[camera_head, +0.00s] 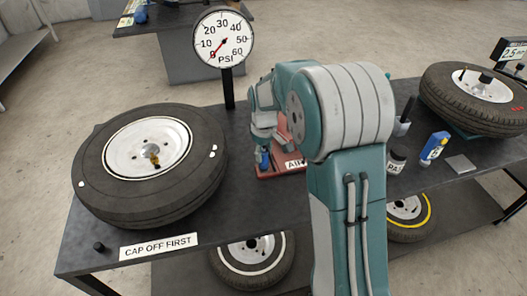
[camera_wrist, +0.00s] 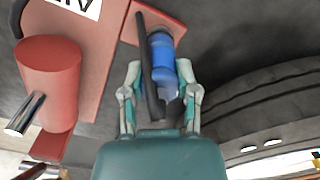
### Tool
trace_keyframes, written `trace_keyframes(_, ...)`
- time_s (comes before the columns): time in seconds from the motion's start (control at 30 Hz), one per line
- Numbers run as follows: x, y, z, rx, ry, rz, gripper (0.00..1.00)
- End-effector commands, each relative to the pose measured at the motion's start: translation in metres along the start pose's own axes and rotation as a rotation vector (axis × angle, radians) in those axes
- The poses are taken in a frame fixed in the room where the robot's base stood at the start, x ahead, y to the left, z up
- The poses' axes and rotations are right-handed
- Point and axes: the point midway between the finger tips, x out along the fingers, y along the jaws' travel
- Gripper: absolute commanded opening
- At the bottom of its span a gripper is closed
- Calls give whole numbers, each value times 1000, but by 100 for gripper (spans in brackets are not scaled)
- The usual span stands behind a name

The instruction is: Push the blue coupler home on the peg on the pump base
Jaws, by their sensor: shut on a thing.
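The blue coupler (camera_wrist: 162,52) is between my gripper's (camera_wrist: 160,72) two fingers in the wrist view, and the gripper is shut on it. A black hose runs along its left side. The coupler's far end is over a corner of the red pump base (camera_wrist: 112,45). The peg is hidden, so I cannot tell how far the coupler sits on it. In the head view the coupler (camera_head: 264,158) shows as a small blue piece under my gripper, at the left end of the pump base (camera_head: 268,173). My arm hides most of the pump.
A large tire (camera_head: 105,208) lies left of the pump, close to my gripper. A PSI gauge (camera_head: 223,40) stands behind, its needle near 0. A small black cap (camera_head: 98,247) sits at the front left. A blue bottle (camera_head: 434,147) and another tire (camera_head: 450,100) are at right.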

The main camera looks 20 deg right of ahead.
Motion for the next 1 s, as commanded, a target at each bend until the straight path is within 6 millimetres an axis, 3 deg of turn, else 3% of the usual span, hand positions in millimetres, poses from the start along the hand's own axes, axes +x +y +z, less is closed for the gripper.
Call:
trace_keyframes(0.4,9,0,0,0,1,0,0)
trace_keyframes(0.43,8,0,0,0,1,1,53)
trace_keyframes(0.5,8,0,0,0,1,1,80)
trace_keyframes(1.0,1,0,0,0,1,1,80)
